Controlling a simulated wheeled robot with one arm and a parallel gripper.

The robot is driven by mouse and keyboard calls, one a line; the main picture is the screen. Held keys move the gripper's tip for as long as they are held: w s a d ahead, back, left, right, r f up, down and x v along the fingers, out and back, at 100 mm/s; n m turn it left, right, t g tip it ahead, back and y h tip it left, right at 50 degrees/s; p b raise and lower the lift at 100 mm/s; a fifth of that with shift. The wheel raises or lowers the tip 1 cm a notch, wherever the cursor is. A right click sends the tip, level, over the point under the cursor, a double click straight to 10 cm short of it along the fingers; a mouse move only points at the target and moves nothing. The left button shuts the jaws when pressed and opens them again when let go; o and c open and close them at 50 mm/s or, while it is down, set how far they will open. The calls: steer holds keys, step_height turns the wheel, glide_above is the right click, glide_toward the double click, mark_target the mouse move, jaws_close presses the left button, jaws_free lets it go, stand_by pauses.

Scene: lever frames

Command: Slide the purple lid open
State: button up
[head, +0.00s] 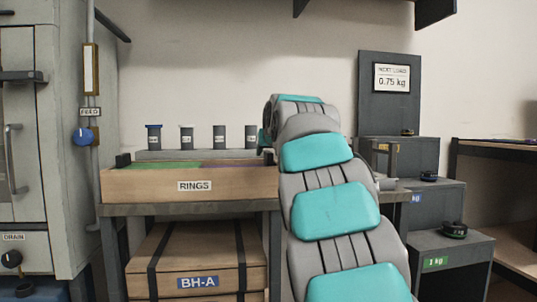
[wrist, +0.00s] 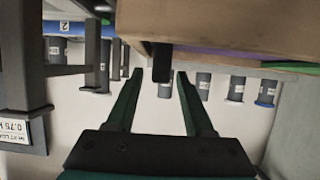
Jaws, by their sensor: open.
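The wooden box labelled RINGS (head: 150,184) stands on a bench, with a green lid (head: 165,164) on the left and the purple lid (head: 235,163) on the right. In the wrist view, which looks upside down, the purple lid (wrist: 215,51) shows as a thin strip at the box edge. A dark upright tab (wrist: 161,63) at the box end appears between my fingertips. My gripper (wrist: 159,74) is open, one finger on each side of the tab in the picture; I cannot tell whether either touches. My arm hides the box's right end in the head view.
Several dark canisters (head: 187,137) stand on a ledge behind the box. Dark stepped blocks (head: 447,262) with weights and a sign reading 0.75 kg (head: 392,78) stand at right. A grey cabinet (head: 25,140) is at left. A crate (head: 195,260) sits below the bench.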

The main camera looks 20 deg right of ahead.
steer(key=shift+w+d+f, duration=0.15)
steer(key=shift+w+f, duration=0.15)
steer(key=shift+w, duration=0.35)
jaws_close()
stand_by(1.0)
